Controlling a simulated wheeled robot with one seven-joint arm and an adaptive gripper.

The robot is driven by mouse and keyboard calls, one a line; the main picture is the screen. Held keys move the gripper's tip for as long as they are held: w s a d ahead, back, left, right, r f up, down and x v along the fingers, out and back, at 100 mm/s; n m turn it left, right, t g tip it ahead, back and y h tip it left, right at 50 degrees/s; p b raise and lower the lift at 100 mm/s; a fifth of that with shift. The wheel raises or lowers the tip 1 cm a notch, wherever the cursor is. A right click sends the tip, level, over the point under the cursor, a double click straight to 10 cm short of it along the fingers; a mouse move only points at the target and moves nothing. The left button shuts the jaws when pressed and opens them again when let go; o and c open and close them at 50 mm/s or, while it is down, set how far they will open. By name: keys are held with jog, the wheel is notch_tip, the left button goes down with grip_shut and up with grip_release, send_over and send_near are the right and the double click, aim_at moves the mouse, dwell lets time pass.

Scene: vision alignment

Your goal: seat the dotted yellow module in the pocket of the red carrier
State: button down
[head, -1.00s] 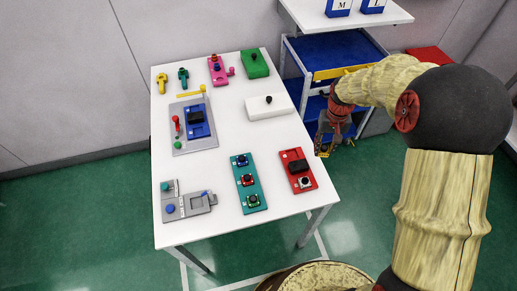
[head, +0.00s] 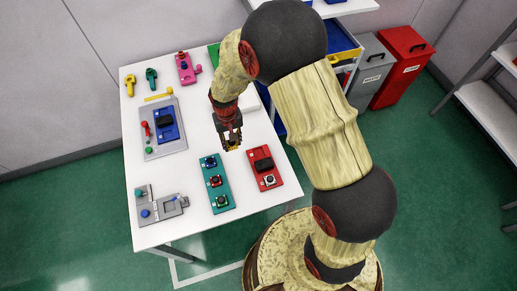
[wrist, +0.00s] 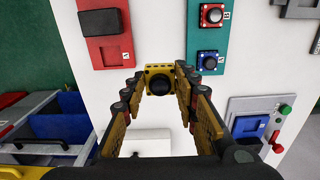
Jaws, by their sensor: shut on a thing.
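A teal carrier (head: 228,201) with several knobbed modules lies left of the red one. A grey fixture with a blue block (head: 175,132) and a grey plate (head: 173,211) are on the left. A white block (wrist: 148,143) shows low in the wrist view. Bins stand beyond the table.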

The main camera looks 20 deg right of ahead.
jog(key=d+f, duration=0.2)
jog(key=d, duration=0.1)
jog(key=d+f, duration=0.2)
jog(key=d, duration=0.1)
jog(key=d+f, duration=0.2)
jog(key=d, duration=0.1)
jog(key=shift+s+d+f, duration=0.1)
jog(key=shift+s+f, duration=0.05)
jog(key=shift+f, duration=0.25)
jog(key=shift+d+f, duration=0.5)
jog(key=shift+f, duration=0.1)
jog(key=f, duration=0.3)
jog(key=shift+d+f+b, duration=0.2)
jog(key=shift+f+b, duration=0.1)
jog(key=shift+b, duration=0.05)
jog(key=c, duration=1.4)
grip_release()
